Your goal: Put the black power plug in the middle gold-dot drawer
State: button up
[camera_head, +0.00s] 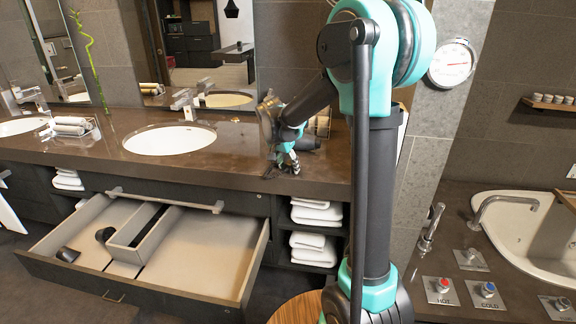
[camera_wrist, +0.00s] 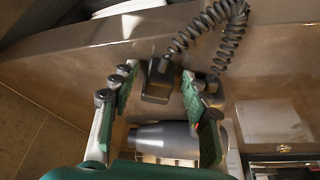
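The black power plug (camera_wrist: 158,80) lies on the brown counter, between the two green-padded fingers of my gripper (camera_wrist: 155,92) in the wrist view. The fingers are open, with gaps visible beside the plug. In the head view, my gripper (camera_head: 288,162) is low over the counter's front part, right of the oval sink; the plug is hard to make out there. A black coiled cord (camera_wrist: 205,32) lies beside the plug. An open, wide drawer (camera_head: 212,255) sits below the counter to the left of my gripper; I cannot make out a gold dot on it.
Folded towels (camera_head: 315,215) fill shelves below the counter. The sink (camera_head: 169,140) is left.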

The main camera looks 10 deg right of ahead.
jog(key=v, duration=1.2)
jog(key=s+d+f+n+y, duration=0.1)
jog(key=s+d+f+n, duration=0.3)
jog(key=s+f, duration=0.6)
jog(key=s+d+f+n+y, duration=0.2)
jog(key=s+d+f+n, duration=0.2)
jog(key=s+f, duration=0.6)
jog(key=s+d, duration=0.2)
jog(key=s, duration=0.3)
jog(key=shift+t, duration=0.4)
jog(key=shift+s, duration=0.1)
